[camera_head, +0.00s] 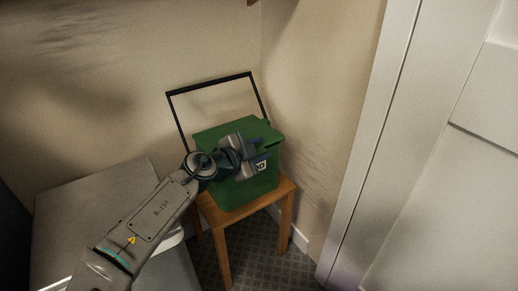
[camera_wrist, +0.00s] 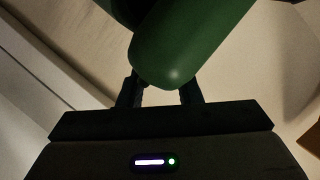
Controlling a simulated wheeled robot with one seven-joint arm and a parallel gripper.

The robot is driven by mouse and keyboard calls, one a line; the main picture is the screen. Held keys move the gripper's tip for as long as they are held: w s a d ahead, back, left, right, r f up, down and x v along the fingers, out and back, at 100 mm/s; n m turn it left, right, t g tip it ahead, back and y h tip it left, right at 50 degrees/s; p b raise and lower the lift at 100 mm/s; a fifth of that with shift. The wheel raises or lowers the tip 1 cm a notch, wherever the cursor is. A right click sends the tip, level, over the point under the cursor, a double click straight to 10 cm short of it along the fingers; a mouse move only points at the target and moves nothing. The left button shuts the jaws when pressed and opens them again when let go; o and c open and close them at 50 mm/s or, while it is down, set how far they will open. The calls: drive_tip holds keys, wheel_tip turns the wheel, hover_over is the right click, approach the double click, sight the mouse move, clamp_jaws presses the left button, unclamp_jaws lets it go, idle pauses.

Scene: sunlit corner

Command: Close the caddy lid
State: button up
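The green caddy (camera_head: 262,187) stands upright on a small wooden stool in the corner. Its green lid (camera_head: 222,129) lies across the top and looks down or nearly down; my gripper hides part of its front edge, so I cannot tell whether it is fully seated. My gripper (camera_head: 257,147) is at the caddy's upper front. In the wrist view its two dark fingers (camera_wrist: 160,94) stand apart, and a rounded green part (camera_wrist: 172,62) covers their tips. I cannot tell whether they touch it.
The caddy's black handle (camera_head: 210,83) stands raised behind it. The wooden stool (camera_head: 288,189) is close to the walls. A pale grey box-like piece (camera_head: 90,200) is at left, and a white door (camera_head: 450,190) is at right.

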drive_tip(key=p+v, duration=0.4)
drive_tip(key=v, duration=0.9)
drive_tip(key=shift+s+a, duration=0.2)
drive_tip(key=shift+d+p, duration=0.1)
drive_tip(key=shift+p, duration=0.2)
